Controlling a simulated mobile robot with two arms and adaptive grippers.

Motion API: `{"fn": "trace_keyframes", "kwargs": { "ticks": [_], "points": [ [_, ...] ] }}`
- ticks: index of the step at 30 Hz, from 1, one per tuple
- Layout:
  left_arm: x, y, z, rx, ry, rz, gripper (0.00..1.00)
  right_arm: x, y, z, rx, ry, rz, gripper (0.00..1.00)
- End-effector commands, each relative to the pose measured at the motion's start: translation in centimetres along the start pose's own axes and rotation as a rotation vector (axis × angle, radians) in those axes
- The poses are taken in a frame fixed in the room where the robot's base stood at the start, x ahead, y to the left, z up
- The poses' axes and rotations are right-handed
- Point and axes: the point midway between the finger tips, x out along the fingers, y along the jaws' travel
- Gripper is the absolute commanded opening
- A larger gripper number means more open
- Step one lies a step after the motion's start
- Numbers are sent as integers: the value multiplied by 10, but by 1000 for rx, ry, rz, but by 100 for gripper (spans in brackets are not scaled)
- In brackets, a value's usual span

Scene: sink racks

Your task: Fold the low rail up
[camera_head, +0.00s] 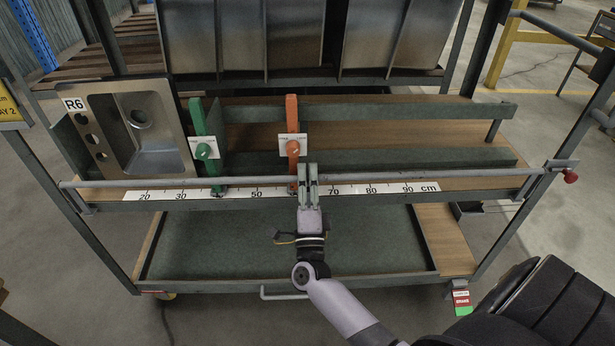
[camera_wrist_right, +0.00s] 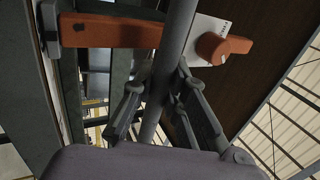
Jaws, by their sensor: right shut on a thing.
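The low rail (camera_head: 430,175) is a thin grey bar running across the front of the rack, just above the centimetre scale. Its right end meets a bracket beside a red knob (camera_head: 570,176). My right gripper (camera_head: 308,172) is at the rail near the middle, with its fingers pointing towards the rack. In the right wrist view the rail (camera_wrist_right: 172,60) passes between the two fingers (camera_wrist_right: 161,88), and the gripper is shut on it. The exact finger contact is partly hidden. My left gripper is not in view.
An orange upright (camera_head: 292,110) with a knob stands just behind the gripper, and a green one (camera_head: 198,120) to its left. A steel sink (camera_head: 155,155) marked R6 sits at the left. A green bar (camera_head: 400,113) crosses behind. The lower tray (camera_head: 210,240) is empty.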

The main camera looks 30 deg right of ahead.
Motion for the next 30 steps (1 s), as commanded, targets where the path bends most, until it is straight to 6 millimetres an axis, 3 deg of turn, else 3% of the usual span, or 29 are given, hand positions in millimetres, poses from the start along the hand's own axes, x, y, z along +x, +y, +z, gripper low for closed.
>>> {"fn": "trace_keyframes", "kwargs": {
  "ticks": [4, 5, 14, 23, 30],
  "points": [
    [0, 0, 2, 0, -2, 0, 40, -2, 3, 0, -1, -2, 7, 0],
    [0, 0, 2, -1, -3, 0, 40, -2, 3, 0, -1, -2, 7, 15],
    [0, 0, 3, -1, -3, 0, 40, -2, 2, 0, 0, -1, 5, 35],
    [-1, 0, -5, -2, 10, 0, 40, -2, 1, 0, 0, -1, 3, 35],
    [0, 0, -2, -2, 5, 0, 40, -33, 2, 0, -1, -2, 7, 35]
  ]
}}
